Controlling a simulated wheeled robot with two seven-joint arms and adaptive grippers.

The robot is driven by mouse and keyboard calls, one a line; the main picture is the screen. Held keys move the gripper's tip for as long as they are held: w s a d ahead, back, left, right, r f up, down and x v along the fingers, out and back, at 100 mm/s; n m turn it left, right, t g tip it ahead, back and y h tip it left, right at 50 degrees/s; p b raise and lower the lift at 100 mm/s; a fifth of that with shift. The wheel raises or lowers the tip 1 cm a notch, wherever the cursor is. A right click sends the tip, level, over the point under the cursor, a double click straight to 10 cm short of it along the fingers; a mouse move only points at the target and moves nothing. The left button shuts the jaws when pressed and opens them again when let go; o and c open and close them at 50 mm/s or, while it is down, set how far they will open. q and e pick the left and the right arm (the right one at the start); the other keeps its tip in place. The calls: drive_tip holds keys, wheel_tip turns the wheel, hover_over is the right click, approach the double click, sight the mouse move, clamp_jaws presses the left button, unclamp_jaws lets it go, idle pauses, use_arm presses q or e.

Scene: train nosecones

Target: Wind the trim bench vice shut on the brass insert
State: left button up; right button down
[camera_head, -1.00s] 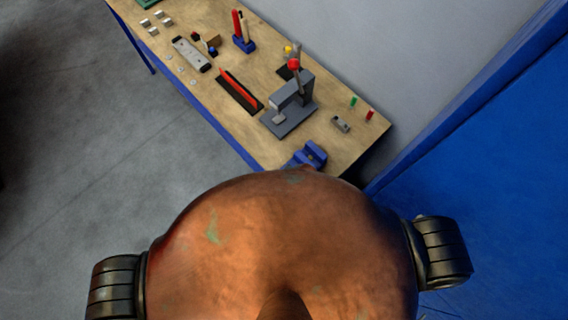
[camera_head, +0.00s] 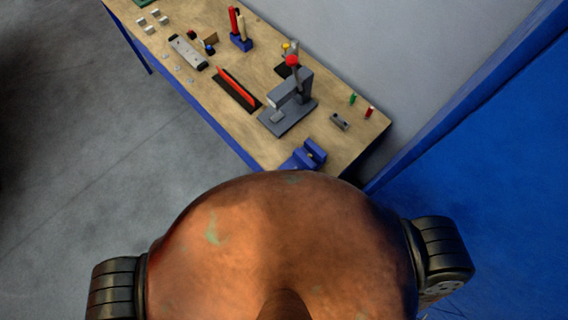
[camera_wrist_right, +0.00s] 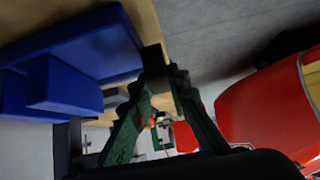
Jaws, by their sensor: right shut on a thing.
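The blue bench vice (camera_head: 308,155) stands at the near right corner of the wooden bench in the head view, its near side partly cut off by my own body. In the right wrist view, large blue blocks of the vice (camera_wrist_right: 90,45) fill the upper left. My right gripper (camera_wrist_right: 158,78) has dark green fingers drawn together beside the vice. It is shut on a small dark thing (camera_wrist_right: 152,57) at the fingertips, too dark to identify. My left gripper is not in view.
A grey press (camera_head: 290,108) with a red knob stands behind the vice. A dark tray (camera_head: 237,90) holds a red bar.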

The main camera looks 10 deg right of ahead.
drive_tip(key=shift+s+d+f+t+y+b, duration=0.15)
drive_tip(key=shift+t+y+b, duration=0.2)
drive_tip(key=shift+t+b, duration=0.2)
drive_tip(key=shift+s+f+t+y+b, duration=0.1)
drive_tip(key=shift+t+y+b, duration=0.3)
drive_tip(key=shift+b, duration=0.2)
drive_tip(key=shift+r, duration=0.1)
drive_tip(key=c, duration=1.8)
unclamp_jaws()
drive_tip(key=shift+c, duration=0.2)
drive_tip(key=v, duration=1.2)
